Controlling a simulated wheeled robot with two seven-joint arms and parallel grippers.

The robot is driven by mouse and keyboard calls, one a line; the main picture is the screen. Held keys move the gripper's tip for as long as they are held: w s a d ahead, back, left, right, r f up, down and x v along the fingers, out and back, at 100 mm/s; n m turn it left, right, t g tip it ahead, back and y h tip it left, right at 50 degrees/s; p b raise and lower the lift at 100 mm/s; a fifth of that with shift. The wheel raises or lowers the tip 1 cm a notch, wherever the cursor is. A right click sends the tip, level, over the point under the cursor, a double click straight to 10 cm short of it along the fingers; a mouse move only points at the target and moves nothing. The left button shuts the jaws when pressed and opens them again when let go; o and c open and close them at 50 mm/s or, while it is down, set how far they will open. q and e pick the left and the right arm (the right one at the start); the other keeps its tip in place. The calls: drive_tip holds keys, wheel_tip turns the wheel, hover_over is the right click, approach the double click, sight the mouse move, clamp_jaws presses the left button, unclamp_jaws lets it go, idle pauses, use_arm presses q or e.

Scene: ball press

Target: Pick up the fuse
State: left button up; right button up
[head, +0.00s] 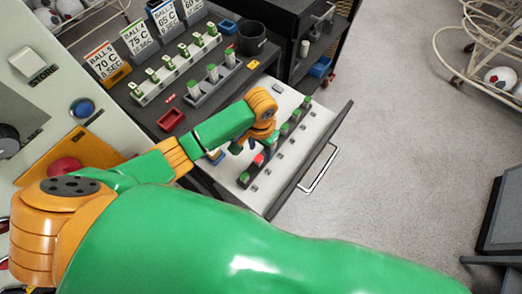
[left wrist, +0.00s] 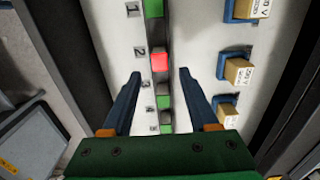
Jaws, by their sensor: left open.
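A red-topped fuse (left wrist: 159,62) stands in a dark strip (left wrist: 180,110) in an open drawer, beside the printed number 2 in the left wrist view. It also shows as a red spot in the head view (head: 258,159). Green-topped fuses (left wrist: 164,102) stand in the same strip. My left gripper (left wrist: 160,73) is open over the strip. Its two blue fingers lie on either side of the row, with the red fuse between and slightly beyond the tips in the picture. In the head view my left gripper (head: 252,143) hides part of the strip. My right gripper is not in view.
Tan blocks in blue holders (left wrist: 239,72) stand close to the right finger. The drawer front with its handle (head: 320,168) lies to the right. On the cabinet top are fuse racks (head: 212,85), a black cup (head: 252,38) and a red tray (head: 171,120).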

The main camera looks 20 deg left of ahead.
sight(258, 158)
use_arm(q)
drive_tip(key=f, duration=0.1)
drive_tip(key=s+f, duration=0.1)
drive_tip(key=f, duration=0.2)
drive_tip(key=shift+s+a+f, duration=0.15)
drive_tip(key=shift+s+a, duration=0.1)
drive_tip(key=shift+w+f, duration=0.2)
drive_tip(key=shift+w, duration=0.15)
drive_tip(key=shift+s, duration=0.1)
clamp_jaws()
wheel_tip(258, 158, up, 3)
drive_tip(key=shift+r+p, duration=0.1)
drive_tip(key=shift+p, duration=0.25)
drive_tip(key=s+d+r, duration=0.2)
drive_tip(key=d+r, duration=0.3)
drive_tip(key=d, duration=0.1)
drive_tip(key=s+d+r, duration=0.2)
drive_tip(key=d+r, duration=0.3)
drive_tip(key=d, duration=0.2)
drive_tip(key=shift+s+d, duration=0.15)
drive_tip(key=shift+s, duration=0.2)
